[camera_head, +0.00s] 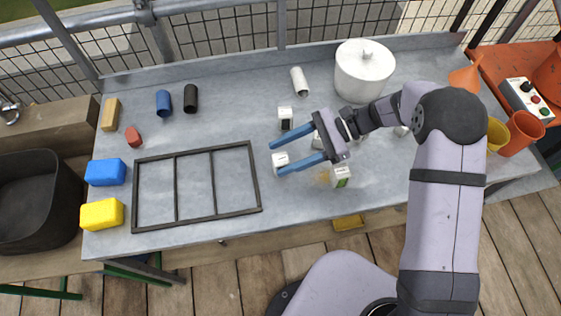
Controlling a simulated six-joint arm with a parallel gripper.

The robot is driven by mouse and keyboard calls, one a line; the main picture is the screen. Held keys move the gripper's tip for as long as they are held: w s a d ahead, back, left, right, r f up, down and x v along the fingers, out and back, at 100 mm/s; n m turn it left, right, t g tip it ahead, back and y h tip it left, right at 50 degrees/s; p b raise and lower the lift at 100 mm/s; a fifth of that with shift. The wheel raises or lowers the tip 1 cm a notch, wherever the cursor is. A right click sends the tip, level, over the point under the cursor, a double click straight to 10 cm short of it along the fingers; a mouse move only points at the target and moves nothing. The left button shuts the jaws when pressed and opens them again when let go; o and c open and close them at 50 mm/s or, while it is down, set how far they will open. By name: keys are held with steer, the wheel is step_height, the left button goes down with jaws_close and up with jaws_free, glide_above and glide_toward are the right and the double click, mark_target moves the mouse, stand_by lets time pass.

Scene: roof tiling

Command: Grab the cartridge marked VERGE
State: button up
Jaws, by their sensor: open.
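My gripper (276,159) reaches left over the grey bench, its two blue fingers spread apart. A small white object (280,160) shows between the fingertips; I cannot tell whether either finger touches it. A white-and-dark piece (286,113) stands just behind the upper finger. A whitish block with a green patch (341,177) sits below my gripper's palm. Other cylinders are a white one (299,81), a black one (191,98) and a blue one (163,103). No marking is legible, so I cannot tell which is VERGE. Something pale is partly hidden behind my wrist.
A dark divided frame (176,220) lies left of my gripper. Blue (106,172) and yellow (102,214) blocks are at the left edge. A white lidded pot (364,76) stands behind my wrist. Orange and yellow cups are at right.

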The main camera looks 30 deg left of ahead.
mark_target(273, 163)
steer(key=shift+f+p+x, duration=0.2)
steer(key=shift+p+x, duration=0.85)
steer(key=shift+x, duration=1.75)
steer(key=shift+d, duration=0.2)
steer(key=c, duration=1.2)
